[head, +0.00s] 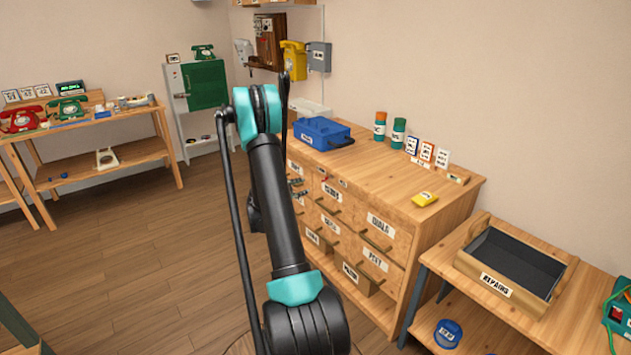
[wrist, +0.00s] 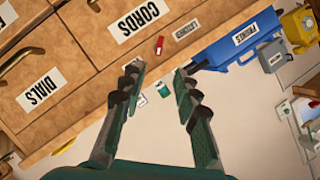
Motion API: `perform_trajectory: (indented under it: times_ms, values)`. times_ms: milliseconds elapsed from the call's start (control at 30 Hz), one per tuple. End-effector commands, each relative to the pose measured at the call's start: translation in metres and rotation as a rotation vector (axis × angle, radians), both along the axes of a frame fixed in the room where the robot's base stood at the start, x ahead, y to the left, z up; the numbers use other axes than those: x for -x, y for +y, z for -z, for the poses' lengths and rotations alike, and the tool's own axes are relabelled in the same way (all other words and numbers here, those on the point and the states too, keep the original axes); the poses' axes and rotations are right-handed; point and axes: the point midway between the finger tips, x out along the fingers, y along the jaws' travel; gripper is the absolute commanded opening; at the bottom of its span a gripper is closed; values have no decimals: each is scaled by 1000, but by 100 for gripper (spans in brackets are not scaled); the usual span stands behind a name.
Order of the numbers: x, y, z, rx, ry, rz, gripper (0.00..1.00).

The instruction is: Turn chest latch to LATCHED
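The chest (head: 385,196) is a wooden drawer unit with labelled drawers. In the wrist view, a small red piece, apparently the latch (wrist: 160,45), sits on the chest's front rail near the CORDS drawer. A small white label (wrist: 187,30) beside it seems to read LATCHED. I cannot tell which setting the latch points to. My gripper (wrist: 158,77) is open and empty, its fingertips short of the red piece and apart from it.
A blue case (head: 322,133) stands on the chest top, also in the wrist view (wrist: 238,42). Drawer handles stick out from the front. A REPAIRS tray (head: 538,297) is on the right bench. The floor left of my arm is clear.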

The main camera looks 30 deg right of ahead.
Motion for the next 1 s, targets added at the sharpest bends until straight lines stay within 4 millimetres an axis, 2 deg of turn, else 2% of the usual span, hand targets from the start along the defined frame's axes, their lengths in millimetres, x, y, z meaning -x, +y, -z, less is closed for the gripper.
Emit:
perform_trajectory:
  times_ms: [167,700,1000]
  values:
    - [-7,-23,6,-1,1,2,31]
    - [-44,-117,35,-1,2,1,31]
    - [-56,-149,44,-1,3,0,31]
